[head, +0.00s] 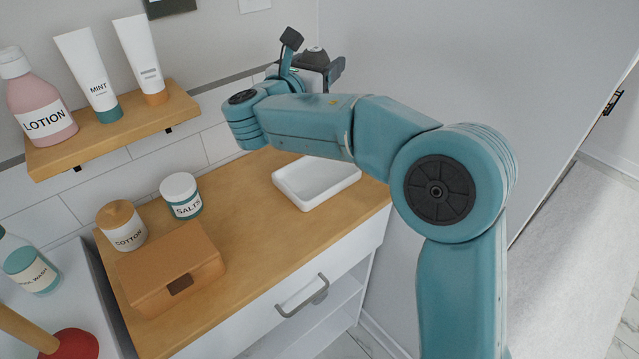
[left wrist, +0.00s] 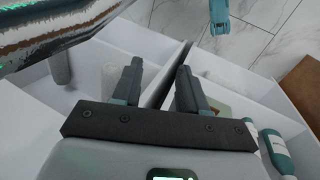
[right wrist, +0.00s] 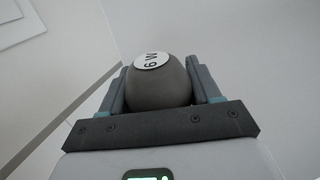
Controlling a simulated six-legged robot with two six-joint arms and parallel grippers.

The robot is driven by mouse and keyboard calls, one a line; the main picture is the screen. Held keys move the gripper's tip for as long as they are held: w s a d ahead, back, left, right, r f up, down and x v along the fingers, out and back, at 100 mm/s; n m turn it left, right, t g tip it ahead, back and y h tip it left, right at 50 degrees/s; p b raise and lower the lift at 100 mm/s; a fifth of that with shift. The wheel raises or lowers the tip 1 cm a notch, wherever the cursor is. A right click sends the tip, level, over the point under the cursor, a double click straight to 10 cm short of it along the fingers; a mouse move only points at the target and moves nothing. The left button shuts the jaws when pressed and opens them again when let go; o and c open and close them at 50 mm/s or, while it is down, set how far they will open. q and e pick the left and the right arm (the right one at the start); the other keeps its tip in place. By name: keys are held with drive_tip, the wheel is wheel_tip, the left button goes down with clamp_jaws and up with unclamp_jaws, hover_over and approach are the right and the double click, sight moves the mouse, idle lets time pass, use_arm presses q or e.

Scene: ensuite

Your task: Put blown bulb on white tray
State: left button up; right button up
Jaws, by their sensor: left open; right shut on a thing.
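My left gripper (left wrist: 160,85) is open and empty in the left wrist view, above white compartments.
The wooden counter (head: 250,215) also holds a salts jar (head: 181,196), a cotton jar (head: 121,226) and a wooden box (head: 172,270). A wall shelf (head: 110,130) carries a lotion bottle (head: 38,102) and two tubes. A mouthwash bottle (head: 30,268) and a red plunger (head: 75,345) are at lower left.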

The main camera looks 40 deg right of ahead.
drive_tip(key=f+b, duration=0.1)
drive_tip(key=f, duration=1.9)
drive_tip(key=shift+d+f, duration=0.1)
drive_tip(key=shift+d, duration=0.1)
drive_tip(key=shift+s, duration=0.1)
drive_tip(key=shift+b, duration=0.3)
drive_tip(key=shift+f, duration=0.25)
drive_tip(key=o, duration=1.1)
drive_tip(key=shift+r, duration=0.1)
drive_tip(key=shift+o, duration=0.2)
